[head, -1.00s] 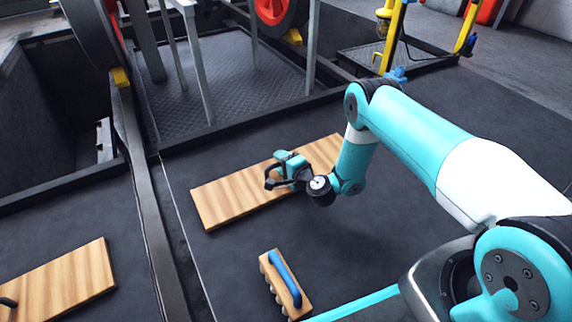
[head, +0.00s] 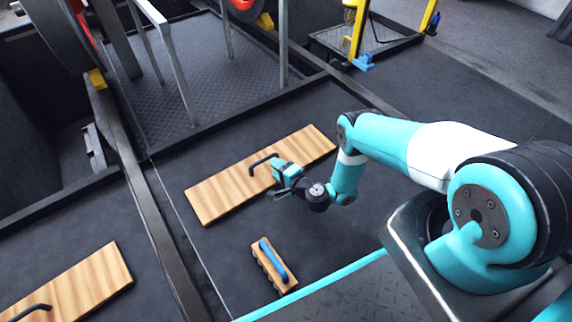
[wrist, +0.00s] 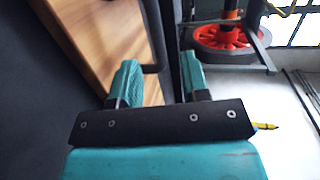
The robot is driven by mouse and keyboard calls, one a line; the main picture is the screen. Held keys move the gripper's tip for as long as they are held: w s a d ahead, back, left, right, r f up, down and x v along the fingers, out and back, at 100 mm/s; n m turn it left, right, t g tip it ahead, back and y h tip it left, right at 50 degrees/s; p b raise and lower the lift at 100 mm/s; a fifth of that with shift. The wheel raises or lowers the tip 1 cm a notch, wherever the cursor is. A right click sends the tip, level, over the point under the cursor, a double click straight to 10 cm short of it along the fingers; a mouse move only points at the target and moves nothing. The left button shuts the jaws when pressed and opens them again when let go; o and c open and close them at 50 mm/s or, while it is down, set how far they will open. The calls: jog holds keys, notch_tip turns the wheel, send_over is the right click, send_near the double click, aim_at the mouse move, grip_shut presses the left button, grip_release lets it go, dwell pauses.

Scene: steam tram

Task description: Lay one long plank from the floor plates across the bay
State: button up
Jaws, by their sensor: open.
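A long wooden plank (head: 225,192) with a black bar handle (head: 262,163) lies flat on the dark floor plates in the middle of the head view. A second wooden plank (head: 85,283) with a black handle lies at the lower left, across the rail. My gripper (head: 276,180) is open and empty at the near side of the first plank, close to its handle. In the wrist view my open gripper (wrist: 158,85) shows two teal fingers. The plank (wrist: 95,35) is at upper left there, and the handle (wrist: 155,45) appears just beyond the fingers.
A wooden block brush with a blue handle (head: 272,262) lies on the floor nearer me. A dark rail (head: 150,220) runs between the planks. A dark open pit (head: 45,140) lies at the left. A framed plate with grey posts (head: 190,85) stands behind. Floor at the right is clear.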

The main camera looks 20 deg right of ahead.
jog(key=shift+r+p+v, duration=0.2)
jog(key=shift+p+v, duration=1.8)
jog(key=shift+p, duration=0.35)
jog(key=w+a+r+n+g+y, duration=0.2)
jog(key=w+a+r+n, duration=0.15)
jog(key=r, duration=0.45)
jog(key=w+a+r+n+g+y, duration=0.2)
jog(key=w+a+r+n+y, duration=0.15)
jog(key=r, duration=0.45)
jog(key=w+a+r+n+g+y, duration=0.2)
jog(key=w+a+r+n, duration=0.15)
jog(key=r, duration=0.45)
jog(key=s+a+r+n+g, duration=0.2)
jog(key=r+n, duration=0.1)
jog(key=r, duration=0.3)
jog(key=s+a+r+n+g, duration=0.1)
jog(key=a+r+n+g, duration=0.1)
jog(key=r, duration=0.4)
jog(key=s+r+n+g+h, duration=0.3)
jog(key=s+r+n+h, duration=0.1)
jog(key=s+r, duration=0.9)
jog(key=s+d+r+n+g+h, duration=0.1)
jog(key=s+d+r+h, duration=0.1)
jog(key=s, duration=0.8)
jog(key=s+d+r+n+g+h, duration=0.1)
jog(key=s+d+r+h, duration=0.1)
jog(key=s, duration=0.8)
jog(key=shift+s+d+r, duration=0.35)
jog(key=shift+d+r, duration=0.1)
jog(key=shift+d, duration=0.65)
